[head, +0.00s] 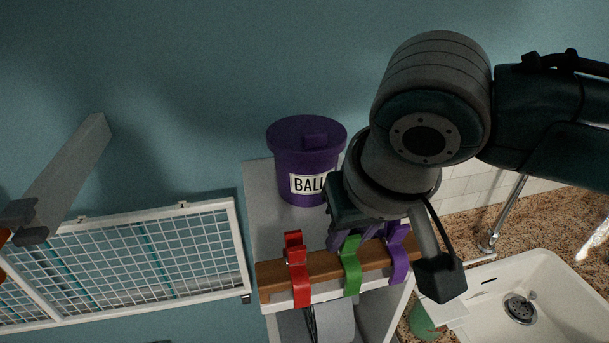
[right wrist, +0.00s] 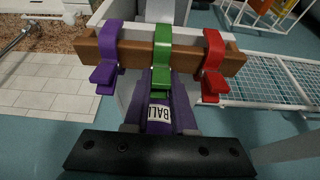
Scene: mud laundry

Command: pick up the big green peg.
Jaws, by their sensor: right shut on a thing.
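The green peg (head: 350,272) hangs over a wooden bar between a red peg (head: 297,272) and a purple peg (head: 398,255). My right gripper (head: 350,240) reaches down to it from behind the bar. In the right wrist view the green peg (right wrist: 163,45) is in the middle, with the purple fingers of my right gripper (right wrist: 161,85) on either side of its lower end. The gripper is shut on the green peg, which is still over the bar. Part of the peg is hidden by the fingers in the head view. My left gripper is not in view.
A purple lidded bin (head: 305,150) marked "BALL" stands on the shelf behind the bar (head: 272,275). A white wire rack (head: 150,250) is on the left. A white sink (head: 540,300) with a tap is on the right.

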